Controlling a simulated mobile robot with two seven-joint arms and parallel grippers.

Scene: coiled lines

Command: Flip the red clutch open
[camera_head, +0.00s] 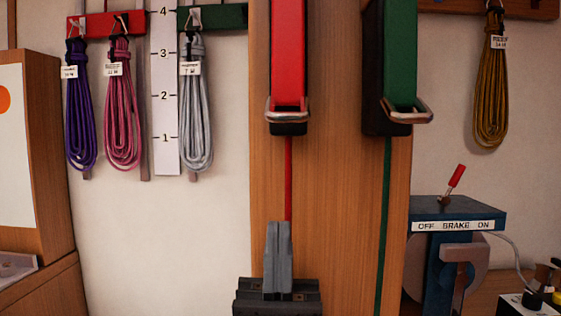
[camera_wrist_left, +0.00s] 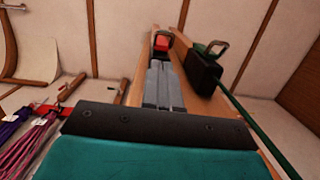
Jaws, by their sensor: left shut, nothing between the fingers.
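The red clutch (camera_head: 288,60) is mounted high on the wooden post, with a metal loop and a dark end at its bottom. Its top runs out of the head view. A red line (camera_head: 288,170) hangs from it down behind my left gripper. My left gripper (camera_head: 278,228) is shut and empty, pointing up, below the clutch and apart from it in the head view. In the left wrist view the shut grey fingers (camera_wrist_left: 163,70) point toward the red clutch (camera_wrist_left: 163,43), which shows small beyond their tips. My right gripper is not in view.
A green clutch (camera_head: 400,55) with its green line (camera_head: 386,200) is just right of the red one. Coiled purple, pink (camera_head: 122,100) and grey lines hang left, a brown coil (camera_head: 491,90) right. A brake box (camera_head: 455,213) with a red-handled lever stands lower right.

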